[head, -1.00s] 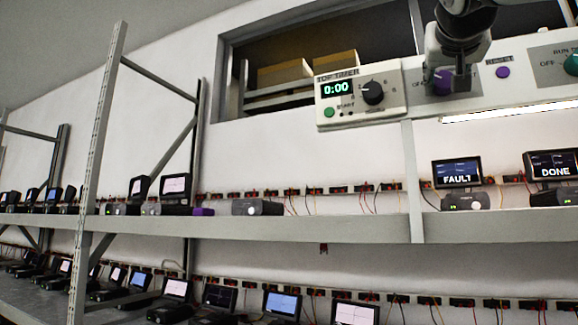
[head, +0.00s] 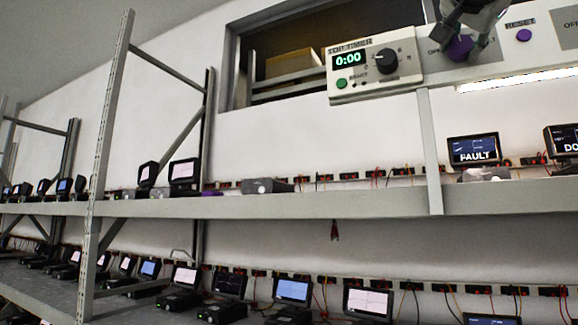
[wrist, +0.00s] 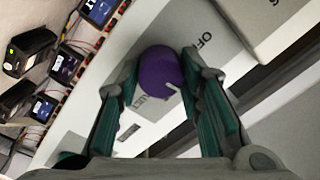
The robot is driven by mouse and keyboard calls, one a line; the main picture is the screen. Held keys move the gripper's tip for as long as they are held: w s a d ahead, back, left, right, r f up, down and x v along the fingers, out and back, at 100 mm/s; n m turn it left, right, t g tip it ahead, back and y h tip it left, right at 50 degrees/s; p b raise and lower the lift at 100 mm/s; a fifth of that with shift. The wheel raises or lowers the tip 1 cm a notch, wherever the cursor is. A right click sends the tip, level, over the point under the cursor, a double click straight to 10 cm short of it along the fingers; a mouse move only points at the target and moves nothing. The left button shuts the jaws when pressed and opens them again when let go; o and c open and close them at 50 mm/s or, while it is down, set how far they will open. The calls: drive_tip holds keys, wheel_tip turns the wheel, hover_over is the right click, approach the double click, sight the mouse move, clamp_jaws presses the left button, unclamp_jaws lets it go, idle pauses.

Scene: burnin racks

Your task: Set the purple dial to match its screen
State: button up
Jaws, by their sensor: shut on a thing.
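The purple dial (head: 459,49) is on the pale control strip above the upper shelf. In the wrist view the dial (wrist: 160,74) is a round purple knob with a short white mark at its lower right edge. My gripper (wrist: 159,64) is shut on it, with one finger on each side. In the head view my gripper (head: 462,38) covers part of the dial and its label. An "OFF" label shows by the dial in the wrist view. Two lit screens are on the shelf below: one reads FAULT (head: 474,150), the other, cut off, begins "DO" (head: 565,141). I cannot tell which belongs to the dial.
A timer box (head: 372,69) with a black knob, a green button and a 0:00 display is left of the dial. A purple reset button (head: 523,35) is to its right. The upper shelf (head: 330,205) holds several devices, with red and black sockets behind them.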

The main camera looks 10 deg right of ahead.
drive_tip(key=shift+m, duration=0.3)
drive_tip(key=o, duration=1.2)
drive_tip(key=shift+c, duration=0.2)
drive_tip(key=shift+s, duration=0.1)
drive_tip(key=v, duration=1.1)
drive_tip(key=shift+s+a, duration=0.25)
drive_tip(key=shift+s, duration=0.1)
drive_tip(key=shift+f, duration=0.1)
